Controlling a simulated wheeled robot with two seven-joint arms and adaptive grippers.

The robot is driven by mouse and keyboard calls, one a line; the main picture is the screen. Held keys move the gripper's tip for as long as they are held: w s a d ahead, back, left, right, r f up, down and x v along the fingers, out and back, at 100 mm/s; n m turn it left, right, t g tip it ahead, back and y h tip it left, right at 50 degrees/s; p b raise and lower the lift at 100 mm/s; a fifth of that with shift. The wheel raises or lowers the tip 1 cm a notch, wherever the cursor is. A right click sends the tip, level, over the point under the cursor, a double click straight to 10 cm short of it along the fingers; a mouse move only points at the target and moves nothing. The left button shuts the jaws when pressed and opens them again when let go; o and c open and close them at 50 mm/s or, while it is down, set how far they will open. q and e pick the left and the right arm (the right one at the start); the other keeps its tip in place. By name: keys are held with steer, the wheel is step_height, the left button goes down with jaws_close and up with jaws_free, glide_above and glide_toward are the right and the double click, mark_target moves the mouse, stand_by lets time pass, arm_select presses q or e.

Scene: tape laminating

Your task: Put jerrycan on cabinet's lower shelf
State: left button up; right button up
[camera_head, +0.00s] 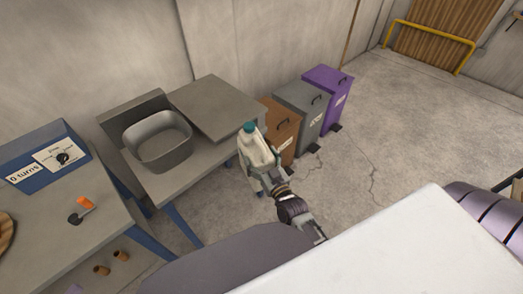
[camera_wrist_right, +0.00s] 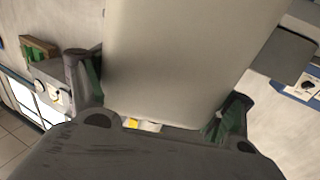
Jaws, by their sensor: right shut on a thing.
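The jerrycan (camera_head: 254,148) is off-white with a teal cap. In the head view it is held nearly upright, slightly tilted, in front of the right end of the grey workbench. My right gripper (camera_head: 264,182) is shut on it from the near side. In the right wrist view the pale body of the jerrycan (camera_wrist_right: 185,55) fills the middle, with one finger on each side of it. I cannot make out a cabinet or its lower shelf in either view. My left gripper is not in view.
A workbench with a grey basin (camera_head: 160,150) stands left of the jerrycan. Brown, grey (camera_head: 303,105) and purple (camera_head: 328,90) bins stand behind it to the right. A table with a blue control box (camera_head: 42,155) is at far left. The concrete floor (camera_head: 375,140) at right is open.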

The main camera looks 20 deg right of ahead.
steer(key=shift+s+a+f, duration=0.15)
steer(key=shift+f, duration=0.2)
stand_by(0.6)
steer(key=shift+r+p, duration=0.35)
steer(key=shift+r, duration=0.25)
steer(key=shift+r+p, duration=0.7)
steer(key=shift+p, duration=0.2)
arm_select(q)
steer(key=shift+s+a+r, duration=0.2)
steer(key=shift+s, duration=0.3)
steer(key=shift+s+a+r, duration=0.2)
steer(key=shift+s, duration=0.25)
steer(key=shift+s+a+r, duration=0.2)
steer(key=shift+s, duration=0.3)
arm_select(e)
steer(key=shift+f, duration=0.1)
